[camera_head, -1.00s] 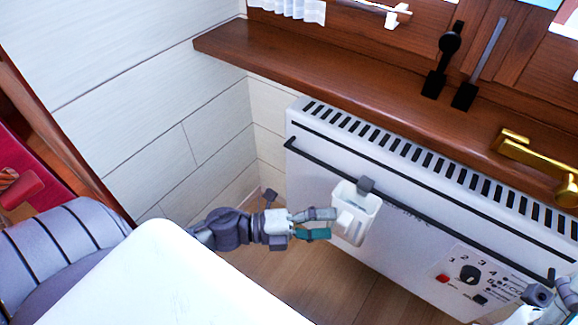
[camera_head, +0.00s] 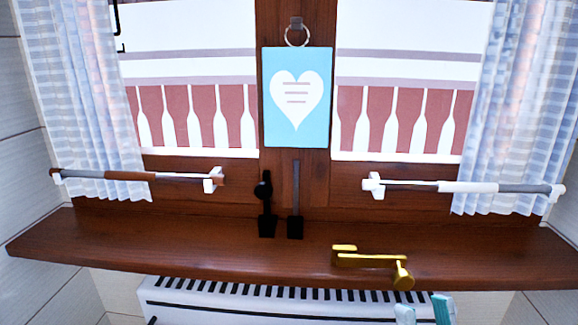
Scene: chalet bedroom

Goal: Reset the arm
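My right gripper (camera_head: 424,310) shows at the bottom edge, right of the middle, in front of the white heater (camera_head: 200,309). Only its two teal and pale fingertips are in view. They stand apart with a gap and nothing visible between them, so it looks open. The rest of my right arm is below the picture. My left gripper and arm are out of view.
A brown wooden sill (camera_head: 160,246) runs across above the heater. On it are a gold handle-like object (camera_head: 372,261) and two black upright objects (camera_head: 266,210) (camera_head: 295,205). A blue heart sign (camera_head: 298,96) hangs between windows with curtains (camera_head: 85,100) (camera_head: 510,100).

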